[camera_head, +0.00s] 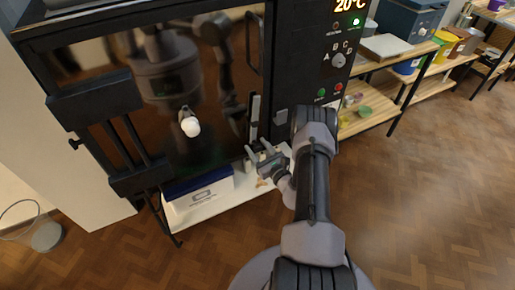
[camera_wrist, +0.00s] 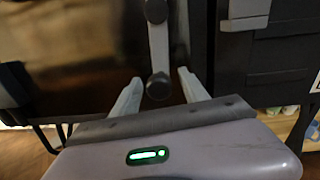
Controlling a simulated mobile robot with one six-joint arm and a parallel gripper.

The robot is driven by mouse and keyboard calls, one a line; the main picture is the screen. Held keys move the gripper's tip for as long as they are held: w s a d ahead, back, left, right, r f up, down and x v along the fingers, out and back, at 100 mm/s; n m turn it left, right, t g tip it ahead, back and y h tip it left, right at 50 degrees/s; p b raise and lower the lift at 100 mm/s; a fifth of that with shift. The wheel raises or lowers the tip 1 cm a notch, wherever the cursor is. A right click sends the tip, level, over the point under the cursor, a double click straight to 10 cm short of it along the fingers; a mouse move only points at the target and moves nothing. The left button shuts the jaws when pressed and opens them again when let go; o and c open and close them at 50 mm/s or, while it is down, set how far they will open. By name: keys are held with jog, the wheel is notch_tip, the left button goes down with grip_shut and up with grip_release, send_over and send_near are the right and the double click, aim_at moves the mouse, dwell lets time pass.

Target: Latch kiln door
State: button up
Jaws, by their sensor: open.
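The kiln door (camera_head: 100,60) is a dark, glossy panel, and it looks closed or nearly so against the black kiln body on its right. The latch is a grey upright lever (camera_head: 254,112) near the door's right edge. In the wrist view the lever (camera_wrist: 158,45) hangs down from a round pivot and ends in a dark round knob (camera_wrist: 158,88). My gripper (camera_head: 262,152) is open at the lever's lower end. In the wrist view my gripper (camera_wrist: 160,88) has one finger on each side of the knob, with gaps showing. Whether the latch is engaged I cannot tell.
The control panel (camera_head: 338,60) reads 20°C, right of the door. A blue-and-white box (camera_head: 200,195) sits on a low shelf below the kiln. A wooden shelf (camera_head: 375,118) with bowls stands to the right. A wire bin (camera_head: 45,235) is at left. The parquet floor at right is clear.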

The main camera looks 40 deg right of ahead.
grip_shut()
dwell(1.4)
